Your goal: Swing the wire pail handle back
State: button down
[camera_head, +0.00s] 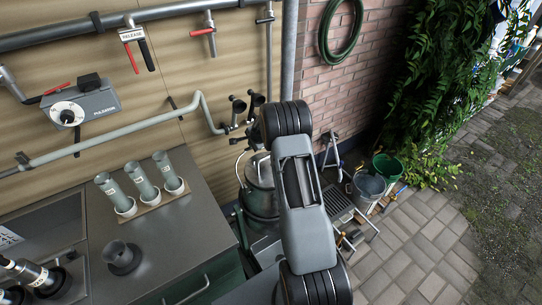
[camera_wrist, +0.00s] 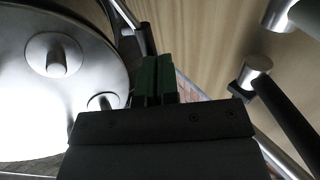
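The metal churn or pail (camera_head: 258,205) stands beside the counter in the head view, partly covered by my arm. A thin curved wire handle (camera_head: 239,166) shows at its left side. In the wrist view its round pale lid with a knob (camera_wrist: 57,62) fills the left. A thin light bar (camera_wrist: 124,14), perhaps the wire handle, slants down behind my gripper's fingers. My gripper (camera_wrist: 156,78) has its green fingertips close together beside the lid's edge. Whether the wire lies between them is hidden.
A grey counter (camera_head: 160,235) at left bears a rack of several grey cylinders (camera_head: 142,183). Pipes (camera_head: 110,135) run along the wall. A grey bucket (camera_head: 369,186) and a green bucket (camera_head: 388,166) stand at right. The paving beyond is free.

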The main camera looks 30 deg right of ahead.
jog(key=shift+s+d+f, duration=0.1)
jog(key=shift+d+f, duration=0.05)
jog(key=shift+f, duration=0.1)
notch_tip(320, 180, up, 14)
jog(key=p, duration=0.2)
send_over(259, 158)
jog(key=shift+f, duration=0.15)
dwell(0.3)
dwell(0.5)
